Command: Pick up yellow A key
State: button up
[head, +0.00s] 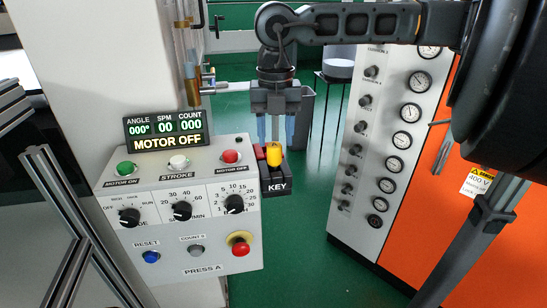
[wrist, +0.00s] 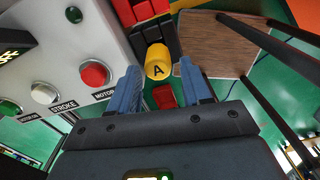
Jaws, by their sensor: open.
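The yellow A key (head: 273,155) sits upright at the black key holder (head: 273,182) on the right side of the press control panel. In the wrist view the yellow key (wrist: 158,62) shows its letter A and lies just beyond the fingertips, roughly midway between them. My gripper (head: 276,138) hangs pointing down above the key in the head view, its blue fingers apart. In the wrist view my gripper (wrist: 164,72) is open and empty. How near the fingertips are to the key in depth is hard to tell.
Red blocks (wrist: 164,96) sit beside the yellow key. The control panel (head: 190,215) with buttons and knobs stands close on the left. A gauge panel (head: 385,140) and orange cabinet stand to the right.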

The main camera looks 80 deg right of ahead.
aim_at(274, 144)
notch_tip(274, 144, down, 6)
jog(key=shift+r+p, duration=0.15)
jog(key=shift+p, duration=0.55)
jog(key=shift+c, duration=0.2)
jog(key=shift+w, duration=0.1)
jog(key=c, duration=0.8)
jog(key=shift+r, duration=0.15)
